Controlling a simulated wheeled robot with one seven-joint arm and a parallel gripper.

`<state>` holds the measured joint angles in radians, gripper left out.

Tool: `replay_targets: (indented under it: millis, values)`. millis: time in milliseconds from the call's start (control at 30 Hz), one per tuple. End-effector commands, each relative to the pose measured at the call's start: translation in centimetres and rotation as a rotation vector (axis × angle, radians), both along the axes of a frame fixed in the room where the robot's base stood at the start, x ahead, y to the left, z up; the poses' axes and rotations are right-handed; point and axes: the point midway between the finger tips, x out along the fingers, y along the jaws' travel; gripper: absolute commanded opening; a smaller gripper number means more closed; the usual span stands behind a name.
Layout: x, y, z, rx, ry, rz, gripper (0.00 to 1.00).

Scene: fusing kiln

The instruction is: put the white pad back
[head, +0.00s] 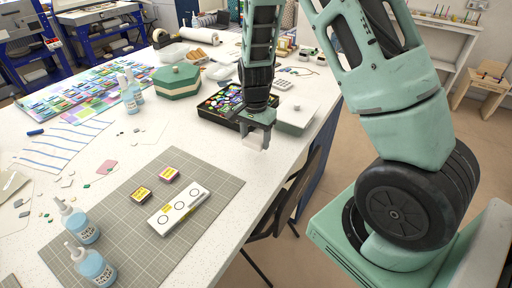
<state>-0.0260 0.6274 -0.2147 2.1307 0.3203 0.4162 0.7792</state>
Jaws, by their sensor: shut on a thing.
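My gripper (257,133) points down over the right part of the white speckled table, between the black tray and the cutting mat. It is shut on a small white block-like thing, which looks like the white pad (254,142). The pad shows just below the fingers; I cannot tell whether it touches the table. The black tray (212,111) with colourful glass pieces is right behind my gripper.
A white lidded box (295,119) stands right of the gripper. Blue bottles (92,265) stand at front left. A chair (285,200) is against the table's right edge.

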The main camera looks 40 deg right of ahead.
Motion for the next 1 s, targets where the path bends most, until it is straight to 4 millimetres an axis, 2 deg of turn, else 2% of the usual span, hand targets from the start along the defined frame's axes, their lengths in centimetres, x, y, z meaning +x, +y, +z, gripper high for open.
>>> replay_targets:
  millis: [300,767,800,833,1000]
  values:
    - [0.0,0.0,-3.9,0.001,0.001,-0.001,0.38]
    - [0.0,0.0,-4.9,0.0,-0.001,-0.001,0.38]
    - [0.0,0.0,-4.7,0.0,-0.001,0.0,0.7]
    - [0.0,0.0,-4.7,0.0,-0.001,0.0,0.78]
    - [0.0,0.0,-4.7,0.0,-0.001,0.0,0.81]
